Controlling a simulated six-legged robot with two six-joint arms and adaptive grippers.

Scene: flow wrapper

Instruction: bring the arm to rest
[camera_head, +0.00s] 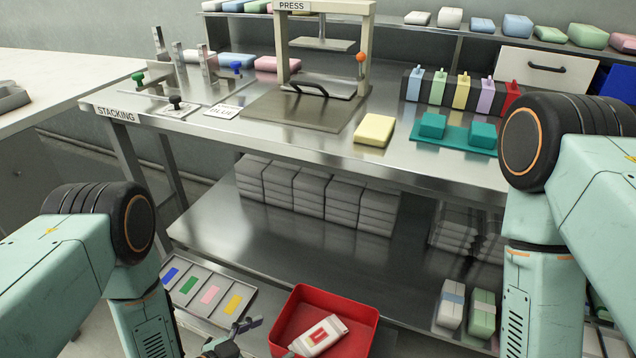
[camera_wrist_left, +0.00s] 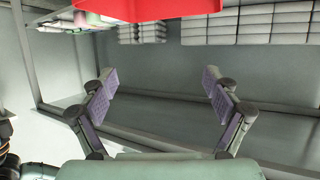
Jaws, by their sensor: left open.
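My left arm (camera_head: 70,262) comes in from the left in the head view and bends down. Its gripper (camera_head: 236,336) is at the bottom edge, left of a red bin and partly cut off. In the left wrist view the left gripper (camera_wrist_left: 158,88) has its two purple-padded fingers wide apart with nothing between them. My right arm (camera_head: 585,190) comes in from the right and runs down out of the picture, so its gripper does not show.
The red bin (camera_head: 362,308) holds a white packet (camera_head: 318,336). A tray (camera_head: 243,300) of coloured labels lies beside it. The steel table (camera_head: 300,150) carries a press (camera_head: 325,62), a yellow block (camera_head: 374,130) and teal blocks (camera_head: 433,125).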

